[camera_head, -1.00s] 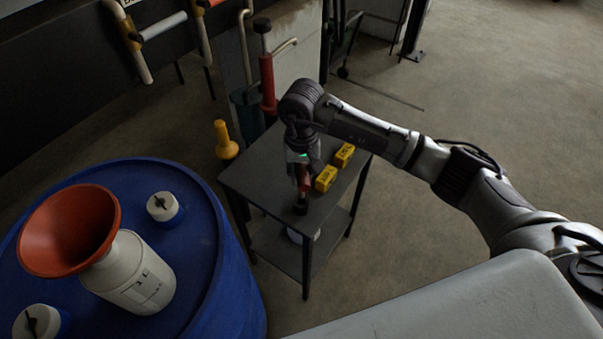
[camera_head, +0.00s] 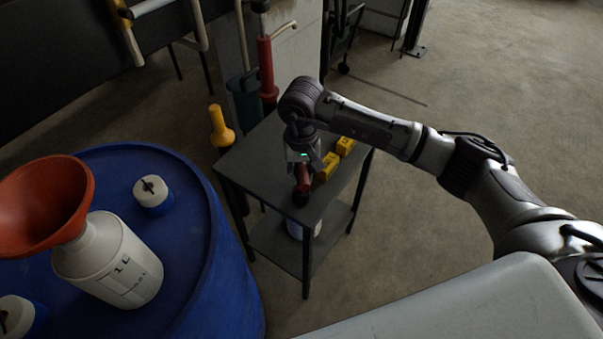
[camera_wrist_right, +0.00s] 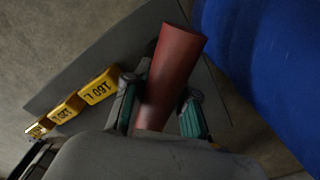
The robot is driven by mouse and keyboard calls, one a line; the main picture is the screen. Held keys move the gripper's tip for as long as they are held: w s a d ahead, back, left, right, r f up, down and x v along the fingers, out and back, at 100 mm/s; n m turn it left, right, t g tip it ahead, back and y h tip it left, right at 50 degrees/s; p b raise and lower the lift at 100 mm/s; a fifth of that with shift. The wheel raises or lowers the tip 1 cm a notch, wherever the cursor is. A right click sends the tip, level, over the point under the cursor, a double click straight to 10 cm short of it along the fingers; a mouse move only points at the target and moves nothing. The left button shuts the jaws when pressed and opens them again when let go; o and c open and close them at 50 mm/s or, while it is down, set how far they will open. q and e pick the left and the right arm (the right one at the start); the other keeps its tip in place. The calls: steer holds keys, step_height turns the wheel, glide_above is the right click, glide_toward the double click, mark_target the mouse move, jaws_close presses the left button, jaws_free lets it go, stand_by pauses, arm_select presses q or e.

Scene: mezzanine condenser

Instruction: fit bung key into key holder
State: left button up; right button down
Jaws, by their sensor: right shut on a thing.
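A red cylindrical piece (camera_head: 303,178), which looks like the bung key's handle, is in my right gripper (camera_head: 302,166) over the small dark table. Its lower end is dark. In the right wrist view, the red piece (camera_wrist_right: 172,70) lies between the two green-padded fingers of my right gripper (camera_wrist_right: 160,110), tilted in the picture. The gripper is shut on it. I cannot tell whether its dark end touches the tabletop. I cannot make out the key holder with certainty. My left gripper is not in view.
Yellow blocks with volume labels (camera_head: 327,167) stand on the table (camera_head: 262,150), close right of the gripper. A blue drum (camera_head: 190,215) with a white bottle (camera_head: 108,262) and orange funnel (camera_head: 40,205) stands at left. A yellow-handled tool (camera_head: 221,128) stands behind the table.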

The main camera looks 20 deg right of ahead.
steer(key=shift+f, duration=0.1)
stand_by(0.3)
steer(key=c, duration=0.8)
jaws_free()
steer(key=shift+c, duration=0.2)
step_height(320, 180, up, 12)
steer(key=shift+f, duration=0.1)
